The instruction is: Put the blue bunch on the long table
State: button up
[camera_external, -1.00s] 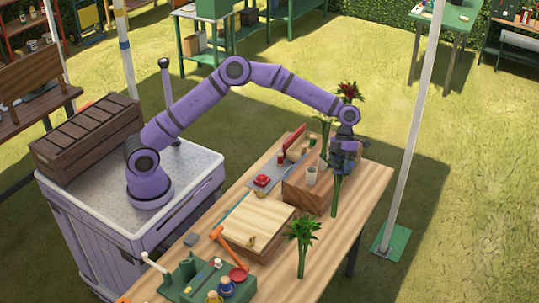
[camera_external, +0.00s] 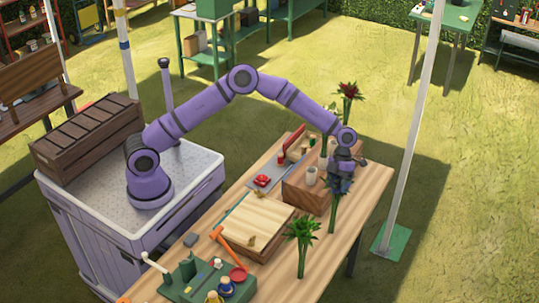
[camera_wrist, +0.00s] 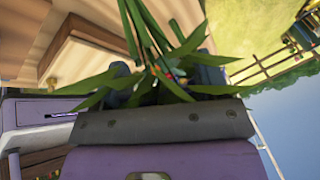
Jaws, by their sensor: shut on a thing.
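My gripper (camera_external: 341,172) is shut on the blue bunch (camera_external: 338,188), whose dark blue head shows just below the wrist and whose green stems hang down. The bunch is near upright over the right end of the long wooden table (camera_external: 368,190), right of the wooden block. I cannot tell whether its stem ends touch the tabletop. In the wrist view, stems and leaves (camera_wrist: 150,60) of the bunch pass between the dark fingers of my gripper (camera_wrist: 163,80); the blue head is mostly hidden there.
A green leafy bunch (camera_external: 302,232) stands at the table's front edge. A board (camera_external: 257,222), an orange hammer (camera_external: 232,248) and a green tray lie left. A pole (camera_external: 415,130) stands right.

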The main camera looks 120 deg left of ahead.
jog(key=shift+f, duration=0.1)
jog(key=o, duration=1.2)
jog(key=v, duration=1.2)
jog(key=shift+r, duration=0.25)
